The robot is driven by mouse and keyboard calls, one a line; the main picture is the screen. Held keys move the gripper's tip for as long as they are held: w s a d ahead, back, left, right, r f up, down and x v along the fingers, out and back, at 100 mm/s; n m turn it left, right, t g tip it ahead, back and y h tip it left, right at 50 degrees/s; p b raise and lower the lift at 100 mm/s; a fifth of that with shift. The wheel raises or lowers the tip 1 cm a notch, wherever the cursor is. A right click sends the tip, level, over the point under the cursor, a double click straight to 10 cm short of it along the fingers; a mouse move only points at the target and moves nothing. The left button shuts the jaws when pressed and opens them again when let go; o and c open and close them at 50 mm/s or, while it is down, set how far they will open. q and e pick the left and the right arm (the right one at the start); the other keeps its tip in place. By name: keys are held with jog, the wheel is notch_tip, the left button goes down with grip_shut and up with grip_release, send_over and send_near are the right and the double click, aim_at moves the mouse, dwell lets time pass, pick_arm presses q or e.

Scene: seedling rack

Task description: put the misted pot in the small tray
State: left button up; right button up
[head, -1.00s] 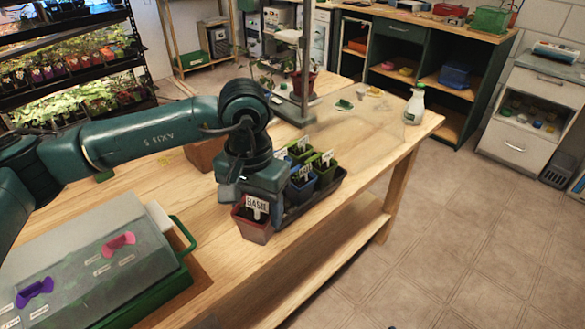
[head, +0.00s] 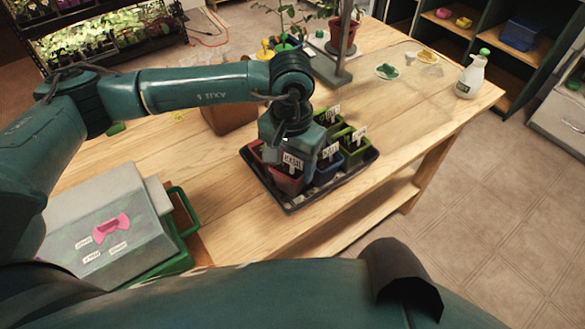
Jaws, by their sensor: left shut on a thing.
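My left gripper (head: 286,156) points down and is shut on a red pot (head: 287,184) with a white BASIL label. The pot is at the near left part of the small black tray (head: 312,196), within its outline. I cannot tell if its base touches the tray floor. The gripper hides the pot's far side. The tray also holds a blue pot (head: 328,170) with a white label and green pots (head: 355,153) behind and to the right. My right gripper is not in view.
A grey box with a green base (head: 105,235) stands at left. A brown pot (head: 228,112) is behind my left arm. A spray bottle (head: 470,77) stands near the table's right end.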

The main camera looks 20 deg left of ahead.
aim_at(291, 166)
pick_arm(q)
notch_tip(291, 166, down, 3)
jog(key=shift+f, duration=0.15)
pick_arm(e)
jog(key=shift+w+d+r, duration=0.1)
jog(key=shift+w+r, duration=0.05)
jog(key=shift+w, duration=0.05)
pick_arm(q)
jog(key=shift+f, duration=0.1)
jog(key=shift+f, duration=0.15)
jog(key=o, duration=0.8)
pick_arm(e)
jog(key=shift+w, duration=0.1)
